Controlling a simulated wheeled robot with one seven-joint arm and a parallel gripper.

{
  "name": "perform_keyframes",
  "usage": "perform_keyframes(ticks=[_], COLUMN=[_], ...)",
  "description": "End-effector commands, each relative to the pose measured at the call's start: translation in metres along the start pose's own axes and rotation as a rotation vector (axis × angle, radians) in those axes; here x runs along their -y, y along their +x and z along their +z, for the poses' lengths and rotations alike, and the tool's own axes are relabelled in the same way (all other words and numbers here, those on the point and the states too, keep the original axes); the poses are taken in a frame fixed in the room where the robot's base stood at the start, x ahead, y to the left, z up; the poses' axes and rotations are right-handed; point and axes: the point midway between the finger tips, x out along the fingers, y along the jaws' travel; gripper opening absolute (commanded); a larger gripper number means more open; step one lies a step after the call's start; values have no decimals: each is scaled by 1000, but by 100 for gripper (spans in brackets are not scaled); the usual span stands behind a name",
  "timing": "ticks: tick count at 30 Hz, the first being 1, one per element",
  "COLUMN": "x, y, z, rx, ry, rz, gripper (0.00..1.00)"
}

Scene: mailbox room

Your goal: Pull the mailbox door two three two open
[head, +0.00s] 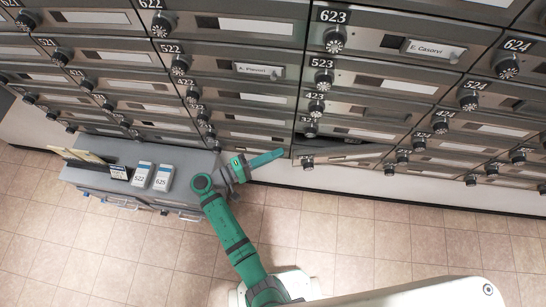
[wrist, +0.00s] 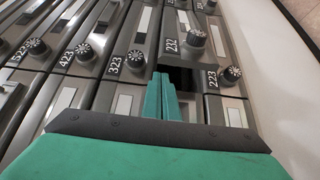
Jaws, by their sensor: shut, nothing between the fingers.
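Mailbox door 232 (wrist: 188,18) stands ajar in the wrist view, its round knob (wrist: 195,37) beside the number. A dark opening (wrist: 182,75) shows at its near end, between doors 323 and 223. In the head view, a tilted door in the lowest part of the column (head: 345,157), with a dark gap above it, seems to be the same one; its number is too small to read. My gripper (head: 283,152) is shut and empty, its tips just left of that door. In the wrist view the green fingertips (wrist: 162,76) reach the edge of the opening; contact cannot be told.
Door 323 (wrist: 125,75) and door 223 (wrist: 227,105) flank the opening, with protruding knobs. The tiled floor (head: 380,240) right of my arm is clear.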

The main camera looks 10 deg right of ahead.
Motion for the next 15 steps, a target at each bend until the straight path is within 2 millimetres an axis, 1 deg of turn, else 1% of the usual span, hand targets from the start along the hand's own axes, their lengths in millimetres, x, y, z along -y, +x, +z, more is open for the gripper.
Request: perform_keyframes(ticks=[1, 3, 6, 10, 15], x=[0, 0, 0, 0, 0], y=[10, 22, 36, 44, 45], z=[2, 4, 6, 7, 8], rx=[7, 15, 24, 27, 29], ry=[-1, -1, -1, -1, 0], rz=[0, 0, 0, 0, 0], gripper=[0, 0, 0, 0, 0])
